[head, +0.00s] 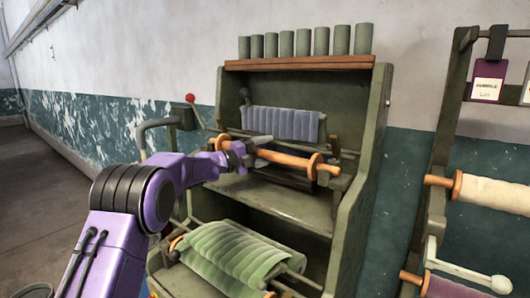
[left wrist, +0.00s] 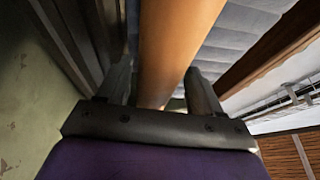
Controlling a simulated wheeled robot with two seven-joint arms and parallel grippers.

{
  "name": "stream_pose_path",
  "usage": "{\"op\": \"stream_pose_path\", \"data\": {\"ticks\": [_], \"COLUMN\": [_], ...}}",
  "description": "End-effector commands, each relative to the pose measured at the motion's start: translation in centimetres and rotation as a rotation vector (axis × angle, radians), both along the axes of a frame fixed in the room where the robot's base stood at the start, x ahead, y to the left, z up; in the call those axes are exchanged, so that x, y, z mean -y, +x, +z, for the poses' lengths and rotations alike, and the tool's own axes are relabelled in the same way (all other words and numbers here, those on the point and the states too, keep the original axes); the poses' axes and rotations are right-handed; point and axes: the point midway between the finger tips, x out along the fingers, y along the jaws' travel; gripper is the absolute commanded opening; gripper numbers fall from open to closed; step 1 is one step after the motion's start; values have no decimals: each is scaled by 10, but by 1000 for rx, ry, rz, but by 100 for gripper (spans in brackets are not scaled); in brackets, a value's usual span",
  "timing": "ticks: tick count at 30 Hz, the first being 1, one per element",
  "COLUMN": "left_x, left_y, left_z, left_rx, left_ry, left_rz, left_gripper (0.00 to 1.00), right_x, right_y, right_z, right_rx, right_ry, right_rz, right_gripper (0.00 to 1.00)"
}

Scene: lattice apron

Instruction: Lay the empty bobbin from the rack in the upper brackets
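The empty bobbin (head: 276,156) is a bare orange wooden rod with round flanges near its ends. It lies sideways in front of the upper part of the green machine. My left gripper (head: 240,157) is at its left part, and in the left wrist view the orange rod (left wrist: 172,50) passes between the fingers, which look closed on it. A dark upper bracket (head: 338,150) shows by the bobbin's right end; the left one is hard to make out behind my gripper. Whether the bobbin touches the brackets cannot be told. The rack (head: 440,165) stands at the right. My right gripper is not in view.
Blue-grey pleated cloth (head: 283,123) hangs behind the bobbin. A green pleated roll (head: 235,255) lies lower in the machine. Several green cylinders (head: 304,42) stand on the top shelf. The rack carries a cream roll (head: 495,194) and a purple roll (head: 450,287). A red-knobbed lever (head: 190,98) rises at the left.

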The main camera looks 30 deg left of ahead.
Motion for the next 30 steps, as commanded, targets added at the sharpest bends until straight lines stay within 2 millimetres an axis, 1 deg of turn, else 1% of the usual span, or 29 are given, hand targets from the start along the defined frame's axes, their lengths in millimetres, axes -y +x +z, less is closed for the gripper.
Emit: {"op": "stream_pose_path", "data": {"ticks": [5,8,11,15,18,21,24,30], "left_x": [-1,-5,-14,-30,-39,-45,-47,-48], "left_y": [-1,-9,-28,-59,-77,-88,-93,-94], "left_z": [-2,-5,-9,-11,-12,-11,-11,-10], "left_rx": [-3,-1,0,2,2,1,-1,-1], "left_ry": [1,0,-2,-1,-1,0,1,1], "left_rz": [0,0,2,2,1,0,-1,-1], "left_gripper": [66,66,66,66,66,66,66,66], "right_x": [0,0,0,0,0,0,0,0], "right_y": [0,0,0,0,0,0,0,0], "right_z": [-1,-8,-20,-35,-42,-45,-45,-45], "right_rx": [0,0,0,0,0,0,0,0], "right_ry": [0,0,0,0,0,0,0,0], "right_rz": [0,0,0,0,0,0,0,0], "right_gripper": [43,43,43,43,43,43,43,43]}}
